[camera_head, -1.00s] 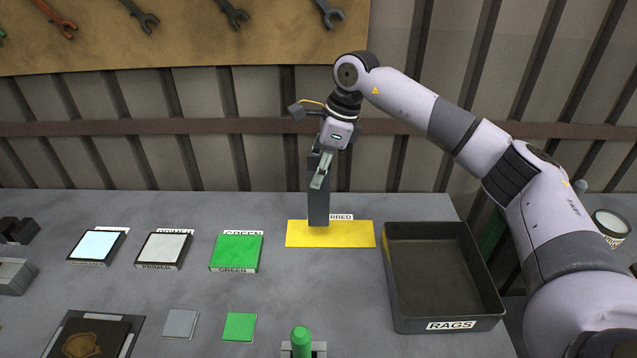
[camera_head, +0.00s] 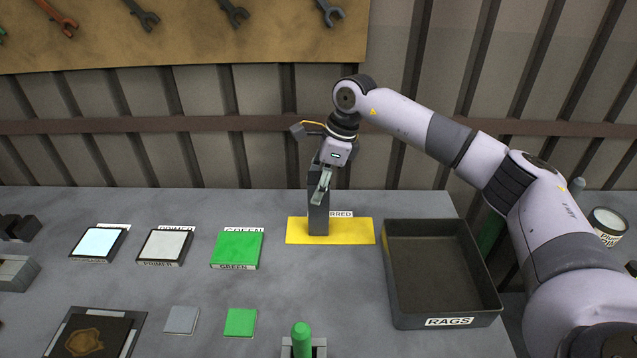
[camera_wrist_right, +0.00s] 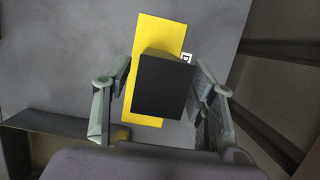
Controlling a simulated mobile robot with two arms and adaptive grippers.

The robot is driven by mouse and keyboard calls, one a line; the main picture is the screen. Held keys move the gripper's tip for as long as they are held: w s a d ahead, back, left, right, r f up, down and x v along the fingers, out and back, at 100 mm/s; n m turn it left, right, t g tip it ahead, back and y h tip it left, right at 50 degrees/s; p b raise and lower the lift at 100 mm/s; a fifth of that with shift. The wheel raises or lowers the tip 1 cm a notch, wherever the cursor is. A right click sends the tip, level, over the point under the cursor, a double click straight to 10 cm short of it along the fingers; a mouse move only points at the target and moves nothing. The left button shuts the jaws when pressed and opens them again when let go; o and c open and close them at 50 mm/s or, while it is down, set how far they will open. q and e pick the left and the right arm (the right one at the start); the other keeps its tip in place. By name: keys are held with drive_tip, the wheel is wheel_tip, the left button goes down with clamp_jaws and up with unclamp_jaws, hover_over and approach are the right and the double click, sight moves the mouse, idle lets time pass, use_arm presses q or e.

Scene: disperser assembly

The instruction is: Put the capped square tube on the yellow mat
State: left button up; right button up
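The capped square tube (camera_head: 318,218) is a dark grey upright block. Its foot is on the yellow mat (camera_head: 352,232), toward the left part of it. The mat also shows in the right wrist view (camera_wrist_right: 158,30), where the tube's dark square top (camera_wrist_right: 163,88) faces the camera. My right gripper (camera_head: 320,200) is over the mat, with its fingers around the upper part of the tube. In the wrist view the fingers (camera_wrist_right: 163,70) stand on both sides, with a visible gap at the left, so they look open. My left gripper is not in view.
The deep dark tray labelled RAGS (camera_head: 492,270) stands right of the mat. The green pad (camera_head: 237,249) and the primer pad (camera_head: 165,246) lie to the left. A green peg (camera_head: 302,338) stands in front. The table between mat and peg is clear.

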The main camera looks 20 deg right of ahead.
drive_tip(key=shift+o, duration=0.2)
drive_tip(key=shift+r, duration=0.1)
drive_tip(key=b+v, duration=0.2)
drive_tip(key=v, duration=1)
drive_tip(key=shift+s, duration=0.1)
